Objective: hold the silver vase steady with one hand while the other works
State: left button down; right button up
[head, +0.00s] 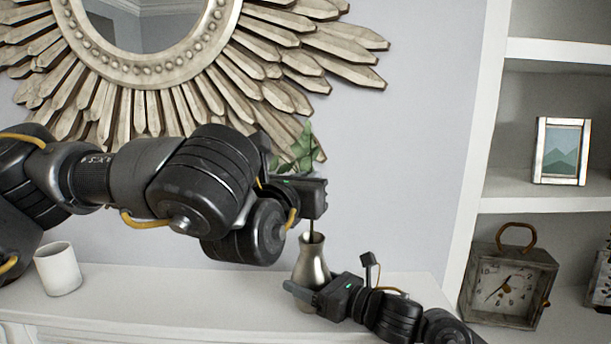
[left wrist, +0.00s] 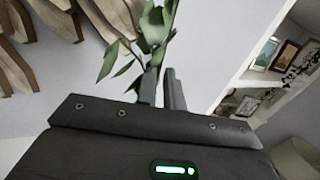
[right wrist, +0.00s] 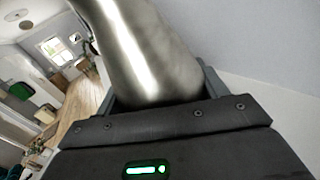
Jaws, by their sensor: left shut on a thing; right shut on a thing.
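The silver vase (head: 312,262) stands upright on the white mantel shelf. My right gripper (head: 318,298) is shut on its lower body from the right; the vase (right wrist: 150,50) fills the space between the fingers in the right wrist view. My left gripper (head: 314,196) is above the vase, shut on a green leafy stem (head: 299,153). The leaves stick up above the gripper, and the thin dark stem runs down to the vase mouth. I cannot tell how deep its end sits. The left wrist view shows the leaves (left wrist: 152,30) beside the fingers.
A white cup (head: 58,270) stands at the left on the mantel (head: 180,300). A sunburst mirror (head: 215,75) hangs on the wall behind. Shelves on the right hold a framed picture (head: 561,151) and a clock (head: 507,284). The mantel between cup and vase looks clear.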

pick_arm(q)
jog(key=c, duration=1.4)
grip_release()
jog(key=shift+c, duration=0.2)
jog(key=v, duration=0.7)
jog(key=shift+s, duration=0.3)
jog(key=shift+a, duration=0.1)
pick_arm(e)
jog(key=o, duration=1.4)
